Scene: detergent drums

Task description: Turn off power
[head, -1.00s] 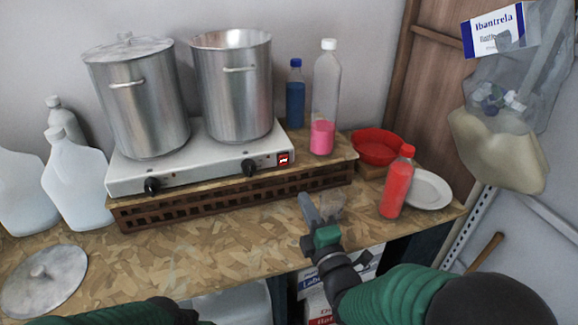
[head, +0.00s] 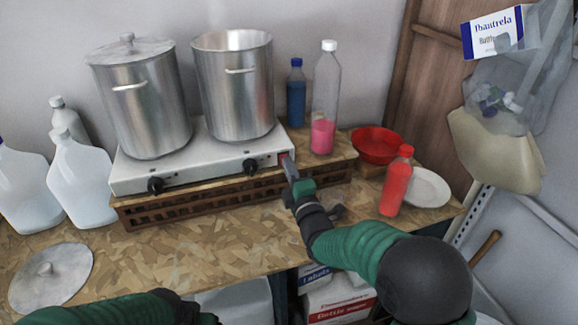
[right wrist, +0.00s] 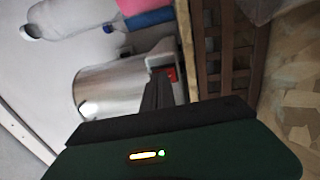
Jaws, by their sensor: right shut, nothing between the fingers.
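A white two-burner hot plate (head: 205,166) stands on a brown slatted wooden riser on the bench. Two black knobs are on its front. Its red power switch (head: 284,158) is at the right end of the front panel, partly hidden behind my gripper. My right gripper (head: 288,163) is shut and empty, its tip at or very near the switch; I cannot tell if it touches. In the right wrist view the red switch (right wrist: 171,74) shows just beyond the dark fingertips (right wrist: 160,75). The switch's position cannot be read. My left arm shows at the bottom, its gripper fingers not visible.
Two steel pots, a lidded one (head: 140,100) and an open one (head: 232,90), stand on the hot plate. A blue bottle (head: 296,95), a pink-filled bottle (head: 323,105) and a red bottle (head: 396,182) stand to the right. The front bench is mostly clear.

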